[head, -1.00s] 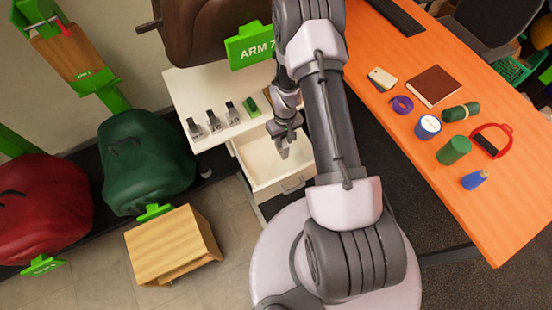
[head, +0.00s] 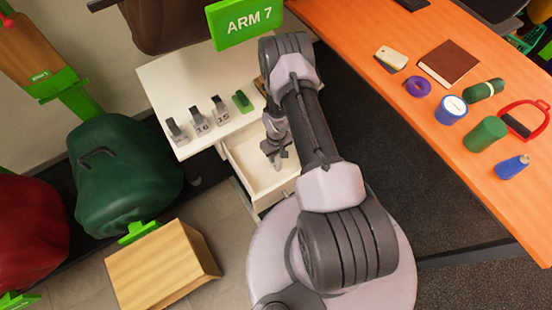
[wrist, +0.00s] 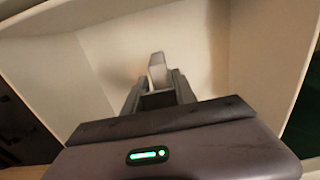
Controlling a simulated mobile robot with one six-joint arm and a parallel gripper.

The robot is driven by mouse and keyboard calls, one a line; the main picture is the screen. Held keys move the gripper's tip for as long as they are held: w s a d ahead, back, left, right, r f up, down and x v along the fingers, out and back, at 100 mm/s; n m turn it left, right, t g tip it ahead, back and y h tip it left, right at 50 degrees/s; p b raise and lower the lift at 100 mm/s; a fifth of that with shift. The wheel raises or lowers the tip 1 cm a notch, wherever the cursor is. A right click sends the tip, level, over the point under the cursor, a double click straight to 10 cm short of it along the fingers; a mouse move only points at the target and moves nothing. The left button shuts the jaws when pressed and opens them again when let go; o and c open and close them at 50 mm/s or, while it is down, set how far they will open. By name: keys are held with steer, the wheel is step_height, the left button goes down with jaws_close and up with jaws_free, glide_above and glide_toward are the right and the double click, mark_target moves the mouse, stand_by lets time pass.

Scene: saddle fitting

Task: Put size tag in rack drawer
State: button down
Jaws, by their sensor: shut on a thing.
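My gripper (head: 277,158) is over the open white drawer (head: 248,178) of the rack, with its fingers pointing down into it. In the wrist view the gripper (wrist: 158,90) is shut on a small grey size tag (wrist: 157,66), which sticks out past the fingertips. The drawer's pale inner walls (wrist: 265,60) surround the tag in that view. I cannot tell whether the tag touches the drawer floor. Several grey numbered size tags (head: 198,120) stand in a row on the white rack top (head: 165,85).
A green block (head: 242,101) lies on the rack top beside the tags. A green "ARM 7" sign (head: 248,24) rises behind my arm. An orange table (head: 400,100) with small items is at right. A wooden box (head: 160,270) stands at lower left.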

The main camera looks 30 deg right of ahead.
steer(key=shift+f, duration=0.35)
steer(key=shift+f, duration=0.2)
steer(key=c, duration=1)
jaws_free()
step_height(320, 180, up, 12)
steer(key=p, duration=0.4)
steer(key=shift+r+p, duration=0.25)
steer(key=shift+p, duration=0.15)
